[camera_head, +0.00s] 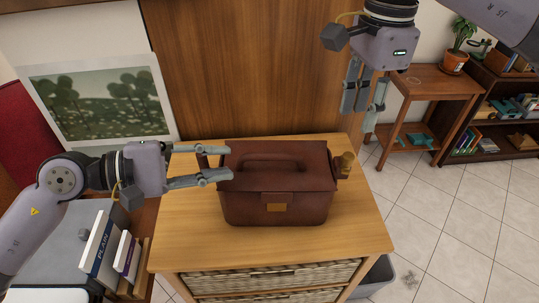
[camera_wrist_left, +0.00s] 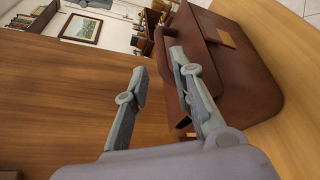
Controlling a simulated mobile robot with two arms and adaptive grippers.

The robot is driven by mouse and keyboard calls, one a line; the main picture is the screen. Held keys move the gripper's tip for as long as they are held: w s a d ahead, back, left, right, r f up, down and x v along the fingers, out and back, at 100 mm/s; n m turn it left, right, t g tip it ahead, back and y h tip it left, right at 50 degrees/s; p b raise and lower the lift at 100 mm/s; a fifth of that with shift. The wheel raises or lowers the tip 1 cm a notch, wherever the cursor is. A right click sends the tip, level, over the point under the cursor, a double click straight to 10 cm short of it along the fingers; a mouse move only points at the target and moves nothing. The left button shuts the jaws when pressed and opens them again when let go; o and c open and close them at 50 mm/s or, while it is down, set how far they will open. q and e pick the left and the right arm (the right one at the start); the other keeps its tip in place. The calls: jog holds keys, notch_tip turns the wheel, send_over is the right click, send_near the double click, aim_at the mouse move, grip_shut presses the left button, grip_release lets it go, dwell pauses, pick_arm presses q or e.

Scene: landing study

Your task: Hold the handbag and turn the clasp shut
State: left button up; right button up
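The brown handbag (camera_head: 310,212) stands upright on the wooden cabinet, its handle (camera_head: 275,158) on top. I cannot tell whether the clasp is turned. My left gripper (camera_head: 230,162) is open at the bag's upper left edge, its fingertips overlapping the bag in view. In the left wrist view one finger is before the bag and the other before wood; contact is unclear. My right gripper (camera_head: 363,98) is open and empty, raised behind and right of the bag.
The cabinet top (camera_head: 182,225) is bare left of and before the bag. Books (camera_head: 103,245) stand at lower left. A framed landscape picture (camera_head: 100,100) is behind my left arm. A side table (camera_head: 432,82) stands at right.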

aim_at(266, 158)
pick_arm(q)
jog(key=x, duration=1)
jog(key=shift+w+d+f, duration=0.1)
jog(key=shift+d+f, duration=0.05)
jog(key=shift+d, duration=0.1)
jog(key=shift+c, duration=0.2)
grip_shut()
